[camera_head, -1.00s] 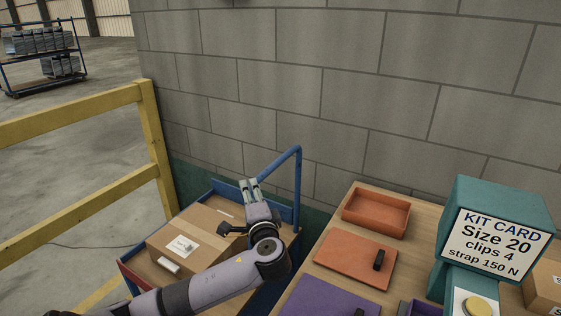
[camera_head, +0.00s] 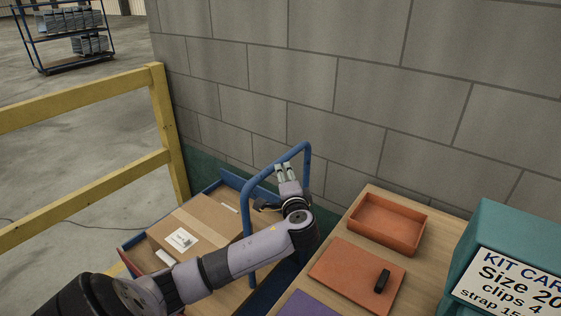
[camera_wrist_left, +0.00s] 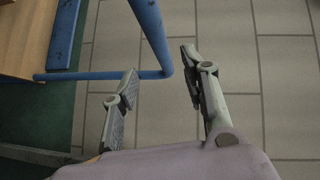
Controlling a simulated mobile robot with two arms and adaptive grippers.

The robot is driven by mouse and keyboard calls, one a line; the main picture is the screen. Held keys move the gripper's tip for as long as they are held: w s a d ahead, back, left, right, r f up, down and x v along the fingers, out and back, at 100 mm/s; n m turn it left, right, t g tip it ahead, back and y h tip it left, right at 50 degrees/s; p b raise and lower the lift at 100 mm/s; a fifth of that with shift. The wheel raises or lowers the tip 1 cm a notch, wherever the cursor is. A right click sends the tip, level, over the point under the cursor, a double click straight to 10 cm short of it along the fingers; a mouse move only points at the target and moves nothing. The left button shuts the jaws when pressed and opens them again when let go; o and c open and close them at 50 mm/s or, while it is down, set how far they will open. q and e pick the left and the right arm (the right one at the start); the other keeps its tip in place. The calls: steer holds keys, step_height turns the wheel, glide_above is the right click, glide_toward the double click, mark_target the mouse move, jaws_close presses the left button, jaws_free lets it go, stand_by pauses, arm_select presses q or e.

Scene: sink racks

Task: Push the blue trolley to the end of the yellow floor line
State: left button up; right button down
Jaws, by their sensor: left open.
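The blue trolley (camera_head: 248,228) stands at lower middle in the head view, between the yellow railing and the workbench. Its tubular blue handle rises at the near end. A taped cardboard box (camera_head: 190,226) with a white label lies on it. My left gripper (camera_head: 285,169) is open and appears between the handle's uprights, below its top bar in the picture. In the left wrist view, a bent part of the blue handle (camera_wrist_left: 150,30) shows between the open fingers (camera_wrist_left: 159,62); I cannot tell whether they touch it. My right gripper is not in view. I cannot make out the yellow floor line.
A yellow railing (camera_head: 90,103) stands left of the trolley and a grey block wall (camera_head: 370,90) behind it. The workbench (camera_head: 345,222) at right holds an orange tray (camera_head: 386,223), an orange mat (camera_head: 345,268) and a teal kit-card stand (camera_head: 505,235). A loaded rack (camera_head: 65,40) stands far left.

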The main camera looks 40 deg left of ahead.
mark_target(281, 161)
arm_select(q)
steer(key=x, duration=0.9)
steer(key=shift+w+a+f, duration=0.1)
steer(key=shift+w+a, duration=0.1)
steer(key=shift+w, duration=0.1)
steer(key=shift+w+a+f, duration=0.15)
steer(key=shift+w+a, duration=0.3)
steer(key=shift+a, duration=0.05)
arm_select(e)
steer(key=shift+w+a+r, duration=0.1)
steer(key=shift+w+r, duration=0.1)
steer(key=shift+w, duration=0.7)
arm_select(q)
steer(key=shift+c, duration=0.5)
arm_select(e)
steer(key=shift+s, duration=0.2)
arm_select(q)
jaws_close()
steer(key=shift+f, duration=0.1)
